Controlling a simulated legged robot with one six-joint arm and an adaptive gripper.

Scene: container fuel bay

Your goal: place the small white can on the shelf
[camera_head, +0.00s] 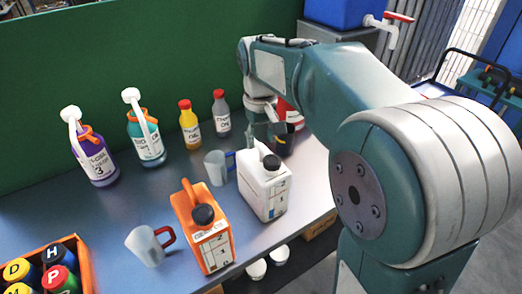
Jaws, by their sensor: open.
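The small white can (264,187) is a white jerrycan with a dark cap and a label. It stands upright on the grey bench top (105,218), near its right edge. My gripper (268,132) is open and appears just behind the can's top, partly hidden by it; I cannot tell whether they touch. A dark container and a red-and-white item (291,113) show beside the gripper, partly covered by my arm. Below the bench's front edge is a lower level, perhaps the shelf, where round white lids (257,268) and a cardboard box (319,224) show.
An orange can (204,228) stands left of the white can. Clear mugs (148,245) (215,167), purple (91,153), teal (146,140), yellow (189,126) and grey (221,114) bottles stand around. An orange crate (84,265) holds coloured-cap bottles. A green panel (130,60) closes the back.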

